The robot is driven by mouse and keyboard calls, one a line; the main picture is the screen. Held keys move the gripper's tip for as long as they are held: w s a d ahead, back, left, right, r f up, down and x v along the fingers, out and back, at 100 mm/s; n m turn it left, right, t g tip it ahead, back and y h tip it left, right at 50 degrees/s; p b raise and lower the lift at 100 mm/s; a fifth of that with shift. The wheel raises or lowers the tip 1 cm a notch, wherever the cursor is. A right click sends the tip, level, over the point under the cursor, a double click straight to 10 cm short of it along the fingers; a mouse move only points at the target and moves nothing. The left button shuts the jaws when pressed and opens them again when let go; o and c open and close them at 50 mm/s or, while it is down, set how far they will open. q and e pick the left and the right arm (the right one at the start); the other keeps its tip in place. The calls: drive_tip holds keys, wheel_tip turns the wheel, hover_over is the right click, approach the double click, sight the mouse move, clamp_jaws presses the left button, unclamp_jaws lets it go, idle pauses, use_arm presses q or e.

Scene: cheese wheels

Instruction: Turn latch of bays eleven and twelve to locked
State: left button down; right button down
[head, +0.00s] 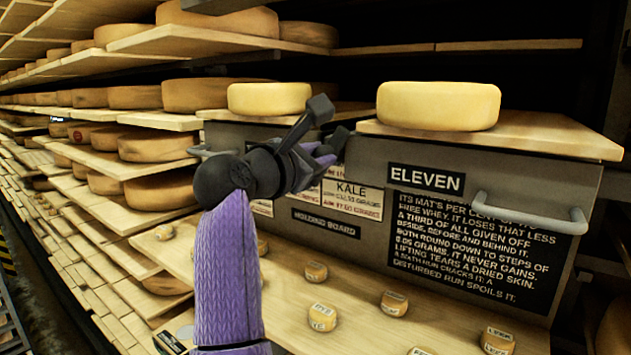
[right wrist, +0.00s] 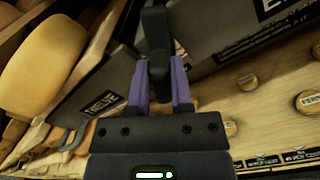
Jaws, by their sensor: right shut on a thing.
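The grey box of bay eleven (head: 365,170) stands at the right in the head view, with a white-lettered ELEVEN plate (head: 426,179). My right gripper (head: 325,153) is in front of the gap between this box and the grey box on its left (head: 222,137). Its purple fingers are shut on a dark latch handle (head: 339,138). In the right wrist view, the handle (right wrist: 155,30) stands between the two fingers (right wrist: 157,85) and runs up past their tips. The latch's base and any lock marking are hidden. My left gripper is not in view.
Yellow cheese wheels (head: 438,106) (head: 269,98) sit on boards atop both boxes. A bar handle (head: 530,214) sticks out of bay eleven's front. Several small labelled cheeses (head: 322,317) lie on the wooden shelf below. Shelves of larger wheels fill the left.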

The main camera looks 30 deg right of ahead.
drive_tip(key=m+b, duration=0.2)
drive_tip(key=shift+s+f+m, duration=0.15)
drive_tip(key=shift+f+m, duration=0.2)
drive_tip(key=shift+m, duration=0.05)
drive_tip(key=m+b, duration=0.2)
drive_tip(key=shift+m, duration=0.4)
drive_tip(key=m, duration=0.1)
drive_tip(key=m+b, duration=0.1)
drive_tip(key=m, duration=0.1)
drive_tip(key=shift+s+d+f, duration=0.1)
drive_tip(key=shift+f, duration=0.1)
drive_tip(key=shift+m+b, duration=0.65)
drive_tip(key=shift+m, duration=0.65)
drive_tip(key=c, duration=0.5)
unclamp_jaws()
